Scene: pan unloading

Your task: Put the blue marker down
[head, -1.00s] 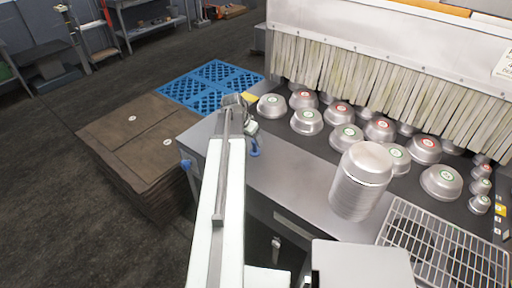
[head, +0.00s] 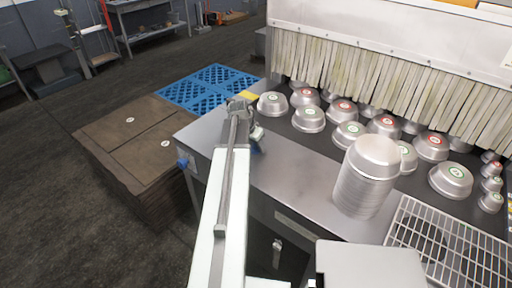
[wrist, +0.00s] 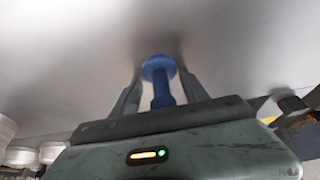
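The blue marker (wrist: 158,70), with a round disc-like end and a narrower stem, is between the two fingers of my gripper (wrist: 160,78) in the wrist view. The fingers lie close on both sides of its disc end, with narrow light gaps along the stem. A plain pale grey surface fills the view beyond it. In the head view my gripper (head: 257,138) is over the far left end of the steel counter (head: 290,178). There the marker is mostly hidden by the gripper. Whether it touches the counter cannot be told.
Several upturned metal pans (head: 309,119) stand on the dark belt before a strip curtain (head: 390,75). A tall pan stack (head: 362,190) and a wire rack (head: 450,240) are at the right. Brown stacked sheets (head: 125,140) and a blue pallet (head: 212,85) lie left. The counter's middle is clear.

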